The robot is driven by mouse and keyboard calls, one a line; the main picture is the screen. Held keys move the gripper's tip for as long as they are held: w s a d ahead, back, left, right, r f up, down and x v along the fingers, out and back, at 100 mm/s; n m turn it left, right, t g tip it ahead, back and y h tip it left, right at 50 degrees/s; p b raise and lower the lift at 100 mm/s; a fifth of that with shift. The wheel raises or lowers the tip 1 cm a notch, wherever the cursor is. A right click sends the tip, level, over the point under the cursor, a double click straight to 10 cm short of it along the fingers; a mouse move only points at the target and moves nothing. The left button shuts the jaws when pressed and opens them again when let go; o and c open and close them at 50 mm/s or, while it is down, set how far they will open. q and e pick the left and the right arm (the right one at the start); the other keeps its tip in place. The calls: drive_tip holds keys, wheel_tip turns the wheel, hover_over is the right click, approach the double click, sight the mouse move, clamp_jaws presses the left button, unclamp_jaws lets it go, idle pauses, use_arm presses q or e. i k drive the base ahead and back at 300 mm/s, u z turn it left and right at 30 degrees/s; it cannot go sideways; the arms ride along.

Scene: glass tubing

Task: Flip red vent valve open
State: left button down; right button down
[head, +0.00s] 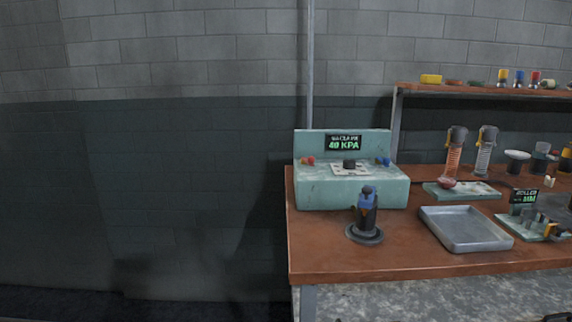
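A pale green vacuum station (352,191) stands at the left end of the workbench, and its display (343,142) reads 40 KPA. The red vent valve (308,161) is a small red handle at the left of the station's top. It is too small to tell which way its handle points. A blue valve (383,161) sits at the right of the station's top, with a white plate and a dark round part between the two. Neither of my grippers can be made out in the head view.
A dark stand with a blue top (367,212) is in front of the station. A grey metal tray (465,229) lies to its right. More apparatus and a raised shelf (480,90) fill the right side. The floor left of the bench (300,262) looks clear.

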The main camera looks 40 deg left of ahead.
sight(310, 160)
drive_tip(key=u, duration=1)
drive_tip(key=i, duration=0.55)
